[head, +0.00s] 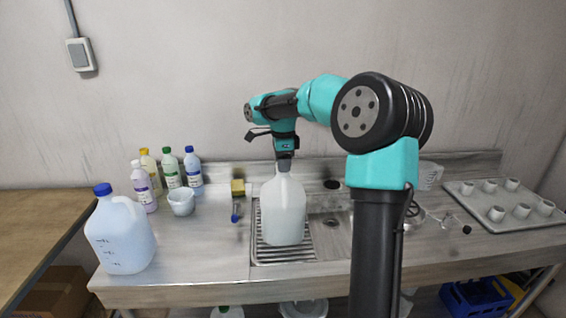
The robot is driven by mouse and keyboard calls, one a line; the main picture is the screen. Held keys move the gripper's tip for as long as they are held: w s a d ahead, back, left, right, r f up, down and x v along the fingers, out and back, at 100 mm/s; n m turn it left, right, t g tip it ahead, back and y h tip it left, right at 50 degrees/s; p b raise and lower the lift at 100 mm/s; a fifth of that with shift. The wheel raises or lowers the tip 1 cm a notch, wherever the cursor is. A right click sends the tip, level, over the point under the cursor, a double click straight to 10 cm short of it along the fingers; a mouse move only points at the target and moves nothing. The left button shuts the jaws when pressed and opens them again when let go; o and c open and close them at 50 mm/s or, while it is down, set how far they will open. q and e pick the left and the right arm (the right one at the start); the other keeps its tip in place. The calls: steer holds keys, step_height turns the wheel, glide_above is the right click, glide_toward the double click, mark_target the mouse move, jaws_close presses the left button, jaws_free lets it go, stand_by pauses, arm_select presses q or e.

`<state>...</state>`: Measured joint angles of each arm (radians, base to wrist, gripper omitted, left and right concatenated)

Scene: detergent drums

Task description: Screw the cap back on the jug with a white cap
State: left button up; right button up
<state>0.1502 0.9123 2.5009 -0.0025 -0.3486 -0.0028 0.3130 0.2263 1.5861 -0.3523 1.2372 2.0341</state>
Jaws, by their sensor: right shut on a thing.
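A translucent white jug (283,212) stands upright on the ribbed drainer of the sink unit. My right gripper (284,164) points straight down at the top of its neck. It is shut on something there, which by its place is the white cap. The fingers hide the cap and most of the neck, so I cannot tell how the cap sits on the thread. A second jug (121,238), with a blue cap (103,189) and pale blue liquid, stands at the left end of the counter. My left gripper is not in view.
Several small bottles (172,172) and a white mortar-like cup (181,202) stand at the back left. A yellow sponge (238,188) lies behind the drainer. A tray (478,211) with several white cups is at right. My right arm covers part of the sink.

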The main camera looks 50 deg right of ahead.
steer(key=shift+f, duration=0.1)
steer(key=m, duration=0.5)
steer(key=shift+a+m, duration=0.1)
steer(key=shift+m, duration=0.3)
steer(key=o, duration=0.7)
steer(key=shift+o, duration=0.4)
steer(key=n, duration=0.4)
steer(key=shift+n, duration=0.9)
